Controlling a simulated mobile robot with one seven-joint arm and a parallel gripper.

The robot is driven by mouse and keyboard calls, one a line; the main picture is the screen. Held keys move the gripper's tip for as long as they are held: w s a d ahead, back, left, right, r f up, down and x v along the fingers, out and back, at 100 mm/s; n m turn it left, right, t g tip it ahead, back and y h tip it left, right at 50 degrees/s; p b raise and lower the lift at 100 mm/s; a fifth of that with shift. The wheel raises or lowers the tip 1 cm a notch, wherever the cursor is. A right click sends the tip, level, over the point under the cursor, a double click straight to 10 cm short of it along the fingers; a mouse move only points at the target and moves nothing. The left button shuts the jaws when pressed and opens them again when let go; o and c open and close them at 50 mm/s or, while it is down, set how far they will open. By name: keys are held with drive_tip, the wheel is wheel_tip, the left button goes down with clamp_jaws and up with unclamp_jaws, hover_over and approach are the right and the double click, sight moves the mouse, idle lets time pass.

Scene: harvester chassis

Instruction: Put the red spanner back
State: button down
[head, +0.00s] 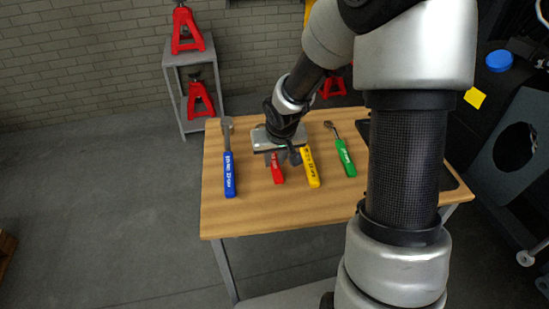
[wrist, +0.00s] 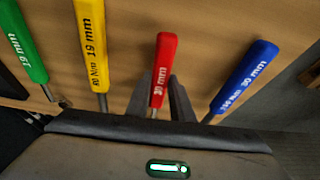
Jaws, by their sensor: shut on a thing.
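The red spanner (head: 277,173) is over the wooden table (head: 250,215), between the blue spanner (head: 229,175) and the yellow one (head: 311,168). Its red handle, marked 30 mm, also shows in the wrist view (wrist: 163,68). My gripper (head: 276,158) points down at the table and is shut on the red spanner near the lower end of its handle. In the wrist view the fingers (wrist: 160,98) stand on both sides of the handle. The spanner's head is hidden under my gripper. I cannot tell whether the spanner touches the table.
A green spanner (head: 345,158) lies right of the yellow one. A dark tray (head: 440,175) is at the table's right end, partly behind my arm. A grey stand with red jacks (head: 187,30) stands behind the table. The table's front strip is clear.

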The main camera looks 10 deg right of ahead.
drive_tip(key=shift+f, duration=0.2)
drive_tip(key=c, duration=1.5)
unclamp_jaws()
drive_tip(key=p+v, duration=0.7)
drive_tip(key=v, duration=1)
drive_tip(key=shift+s+r+p, duration=0.15)
drive_tip(key=shift+p, duration=0.2)
